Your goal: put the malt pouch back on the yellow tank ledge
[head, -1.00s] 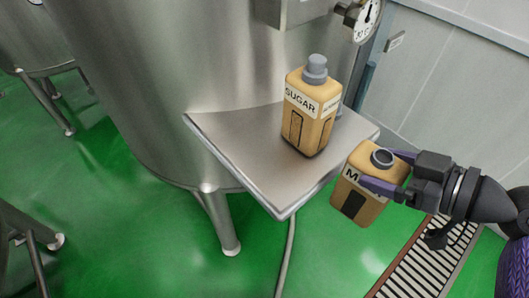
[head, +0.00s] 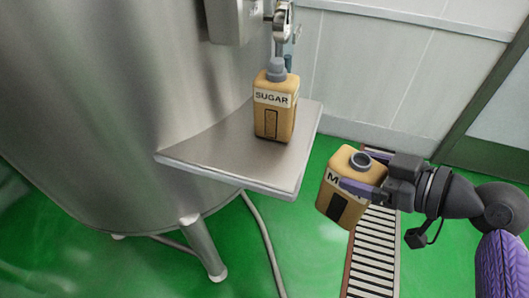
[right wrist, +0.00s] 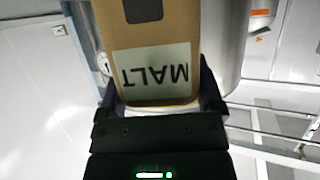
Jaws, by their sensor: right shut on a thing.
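The malt pouch (head: 346,190) is a tan, box-shaped container with a grey neck, held off the right edge of the ledge in the head view. My right gripper (head: 366,178) is shut on it; one finger covers part of its label. In the right wrist view the MALT label (right wrist: 152,68) shows upside down between the fingers. The metal tank ledge (head: 222,160) juts from the large steel tank; no yellow shows on either. A tan sugar pouch (head: 274,120) stands upright on the ledge. My left gripper is not in view.
The steel tank (head: 110,110) fills the left. A tank leg (head: 203,250) and a hose (head: 262,235) are below the ledge. A floor drain grate (head: 372,255) runs under the held pouch. The ledge is bare left of and in front of the sugar pouch.

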